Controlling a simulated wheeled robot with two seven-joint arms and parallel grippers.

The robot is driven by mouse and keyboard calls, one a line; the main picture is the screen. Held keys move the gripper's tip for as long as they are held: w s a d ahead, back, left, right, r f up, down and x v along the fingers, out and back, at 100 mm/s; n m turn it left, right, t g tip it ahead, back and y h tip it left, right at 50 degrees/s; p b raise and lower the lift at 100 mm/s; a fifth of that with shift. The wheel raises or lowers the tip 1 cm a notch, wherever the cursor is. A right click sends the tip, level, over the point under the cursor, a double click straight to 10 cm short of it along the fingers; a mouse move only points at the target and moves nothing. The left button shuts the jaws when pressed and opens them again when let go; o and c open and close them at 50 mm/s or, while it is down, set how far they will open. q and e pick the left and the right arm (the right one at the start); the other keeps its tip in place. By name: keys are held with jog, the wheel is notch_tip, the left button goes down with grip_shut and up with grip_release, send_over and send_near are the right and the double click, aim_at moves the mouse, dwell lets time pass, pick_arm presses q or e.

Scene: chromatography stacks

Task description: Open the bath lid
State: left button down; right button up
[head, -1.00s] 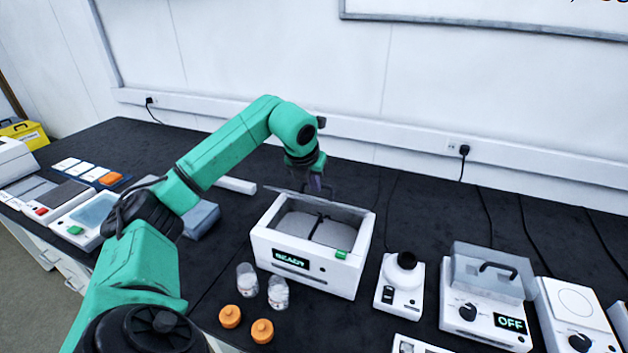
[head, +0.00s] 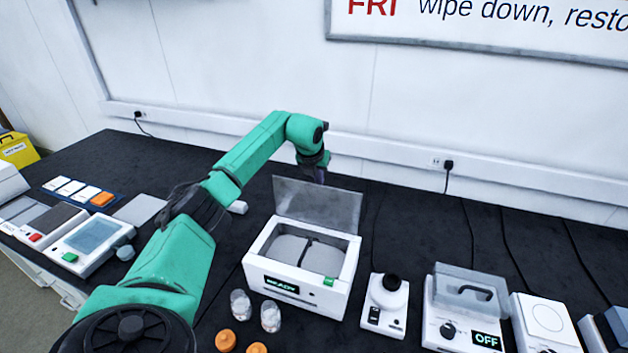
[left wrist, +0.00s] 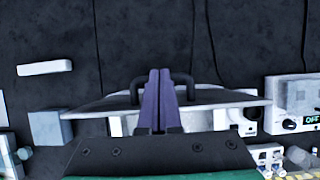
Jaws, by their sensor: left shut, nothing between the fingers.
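The white bath (head: 296,296) with a green READY display stands on the dark bench in the head view. Its grey see-through lid (head: 318,207) stands up, nearly vertical, along the rear edge, and the inside is exposed. My left gripper (head: 318,178) is just behind the lid's top edge, with its fingertips partly hidden. In the left wrist view, its purple fingers (left wrist: 157,98) are shut and empty, in front of the lid (left wrist: 225,102) and between the ends of its black handle (left wrist: 184,82). Contact with the lid cannot be told. My right gripper is out of view.
Two glass jars (head: 270,316) and two orange caps (head: 225,340) sit before the bath. A small white device (head: 385,304) and a clear-lidded device reading OFF (head: 464,318) stand to its right. The bench behind the bath is clear except for cables.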

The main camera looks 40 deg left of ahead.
pick_arm(q)
jog(key=shift+w+a+f, duration=0.2)
jog(key=shift+w, duration=0.35)
jog(key=shift+w+a+f, duration=0.15)
jog(key=shift+w, duration=0.4)
jog(key=b+v, duration=0.3)
jog(key=v, duration=1.1)
jog(key=shift+r+b, duration=0.3)
jog(key=shift+b, duration=0.05)
jog(key=shift+s+f, duration=0.1)
